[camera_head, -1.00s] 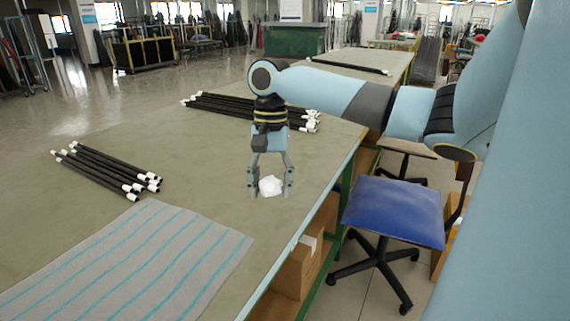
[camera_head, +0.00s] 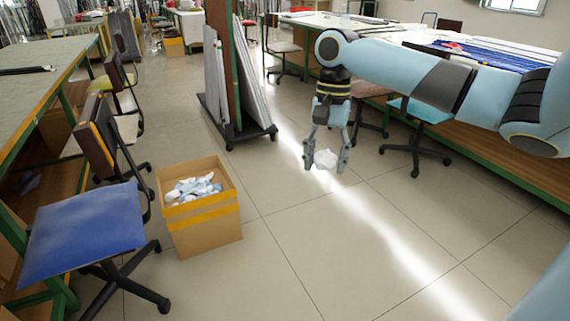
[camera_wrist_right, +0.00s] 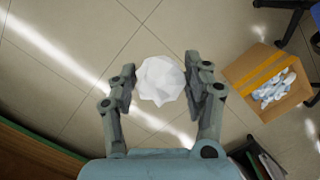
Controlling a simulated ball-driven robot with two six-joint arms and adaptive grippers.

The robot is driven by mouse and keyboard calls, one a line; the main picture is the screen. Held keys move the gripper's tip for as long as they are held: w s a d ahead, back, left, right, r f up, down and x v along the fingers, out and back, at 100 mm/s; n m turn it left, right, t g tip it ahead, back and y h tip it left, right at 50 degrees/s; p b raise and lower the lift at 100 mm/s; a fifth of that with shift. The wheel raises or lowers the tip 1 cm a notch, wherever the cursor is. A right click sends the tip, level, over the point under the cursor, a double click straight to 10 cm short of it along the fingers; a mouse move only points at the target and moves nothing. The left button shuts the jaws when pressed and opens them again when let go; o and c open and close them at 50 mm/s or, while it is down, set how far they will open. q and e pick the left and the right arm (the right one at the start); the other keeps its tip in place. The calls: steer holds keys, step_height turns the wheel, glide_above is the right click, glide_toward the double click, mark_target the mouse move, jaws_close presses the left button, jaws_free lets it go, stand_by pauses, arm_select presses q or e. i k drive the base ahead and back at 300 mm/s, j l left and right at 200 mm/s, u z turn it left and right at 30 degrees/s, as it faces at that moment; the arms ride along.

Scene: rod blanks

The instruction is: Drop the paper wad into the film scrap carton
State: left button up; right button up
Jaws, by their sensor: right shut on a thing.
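The white crumpled paper wad (camera_head: 324,158) is held between the fingers of my right gripper (camera_head: 326,164), above the open floor. In the right wrist view the wad (camera_wrist_right: 160,80) sits between the two fingertips (camera_wrist_right: 162,84). The film scrap carton (camera_head: 206,232) is an open brown box with a yellow-orange band, standing on the floor left of the gripper. Crumpled white and bluish scrap (camera_head: 192,188) lies inside it. In the right wrist view the carton (camera_wrist_right: 240,72) shows at the right, apart from the gripper. My left gripper is not in view.
A blue-seated chair (camera_head: 85,230) stands close left of the carton. A rack with upright panels (camera_head: 238,128) stands behind it. Chairs and a long table (camera_head: 470,135) are at the right. The floor between carton and gripper is clear.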

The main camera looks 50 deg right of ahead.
mark_target(210, 188)
steer(key=l+z, duration=0.2)
steer(key=z, duration=0.15)
steer(key=l+z, duration=0.25)
steer(key=z, duration=0.15)
steer(key=u, duration=0.6)
steer(key=i+l+u, duration=0.2)
steer(key=u, duration=0.15)
steer(key=i+l+u, duration=0.15)
steer(key=l+u, duration=0.2)
steer(key=i+l+u, duration=0.1)
steer(key=l+u, duration=0.85)
steer(key=l, duration=2.75)
steer(key=i, duration=0.05)
